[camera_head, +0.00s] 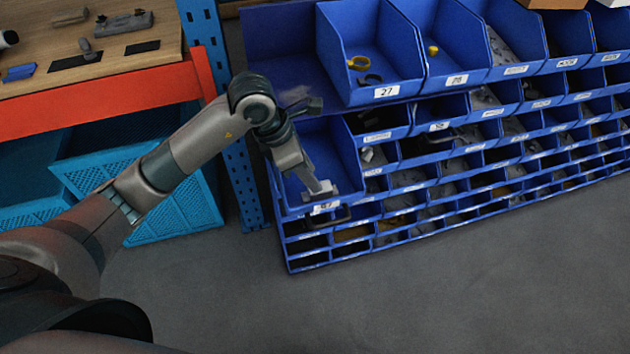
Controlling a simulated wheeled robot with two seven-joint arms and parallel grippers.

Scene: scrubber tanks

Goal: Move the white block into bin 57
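My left gripper (318,188) reaches down inside the blue bin (345,150) at the left end of the rack, close above its front lip. The small label (326,208) on that lip is partly covered and looks like 57. A pale grey-white piece shows at the gripper's tip; I cannot tell whether it is the white block or part of the fingers. Whether the fingers are open or shut is too small to see. My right gripper is not in view.
Bin 27 (387,92), holding yellow and dark rings, stands above and to the right. Several rows of smaller blue bins extend right. A blue post (243,185), an orange-edged workbench (120,100) and light-blue crates (180,205) lie left. The floor in front is clear.

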